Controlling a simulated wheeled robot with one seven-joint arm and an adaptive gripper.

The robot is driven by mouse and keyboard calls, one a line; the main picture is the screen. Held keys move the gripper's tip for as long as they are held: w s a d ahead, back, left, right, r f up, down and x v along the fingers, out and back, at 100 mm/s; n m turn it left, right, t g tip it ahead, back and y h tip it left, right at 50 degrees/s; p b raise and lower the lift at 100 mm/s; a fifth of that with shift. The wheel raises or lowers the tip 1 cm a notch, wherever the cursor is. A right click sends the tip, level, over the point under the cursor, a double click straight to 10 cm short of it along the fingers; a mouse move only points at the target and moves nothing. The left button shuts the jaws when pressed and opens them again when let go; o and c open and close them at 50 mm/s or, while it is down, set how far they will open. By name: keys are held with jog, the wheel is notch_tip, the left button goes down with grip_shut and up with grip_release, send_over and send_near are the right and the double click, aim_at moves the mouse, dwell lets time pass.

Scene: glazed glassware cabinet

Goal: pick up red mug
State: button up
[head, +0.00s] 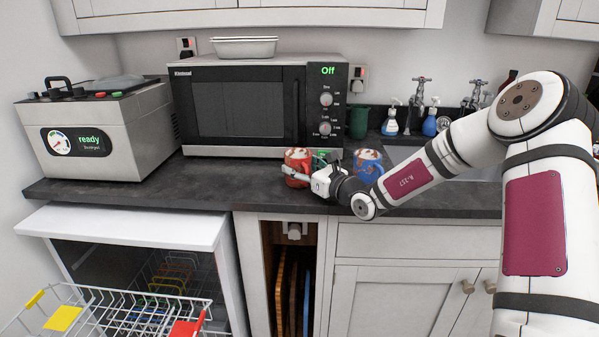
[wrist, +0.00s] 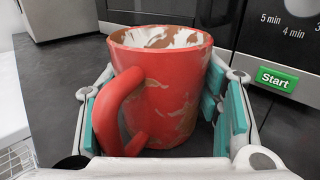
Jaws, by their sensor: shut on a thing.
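The red mug (head: 298,165) stands upright at the counter, in front of the microwave's right part. It has brown and whitish stains on its wall and inside its rim. My gripper (head: 308,176) reaches it from the right and is shut on it. In the wrist view the red mug (wrist: 170,85) fills the middle, with its handle toward the lower left. The fingers with teal pads of my gripper (wrist: 160,115) lie on both sides of the mug. I cannot tell whether its base touches the counter.
A blue mug (head: 367,165) with red marks stands right of my gripper, near the sink. The microwave (head: 240,105) is close behind. A grey appliance (head: 90,130) stands at left. Below, the dishwasher (head: 125,228) is open with its rack (head: 110,310) out. The counter (head: 215,190) is clear left of the mug.

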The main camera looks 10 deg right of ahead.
jog(key=shift+r, duration=0.95)
jog(key=shift+s+d+r+p, duration=0.1)
jog(key=shift+s+r+p, duration=0.1)
jog(key=shift+r, duration=0.3)
jog(key=shift+s+r+p, duration=0.1)
jog(key=shift+r+p, duration=0.1)
jog(key=shift+r, duration=0.3)
jog(key=s+a+r+p+v, duration=0.1)
jog(key=a+p+v, duration=0.15)
jog(key=v, duration=1.25)
jog(key=s+a+f+p, duration=0.5)
jog(key=s+f+p, duration=0.2)
jog(key=s+f, duration=0.1)
jog(key=shift+s+y+p, duration=0.3)
jog(key=shift+s, duration=0.55)
jog(key=shift+a, duration=0.1)
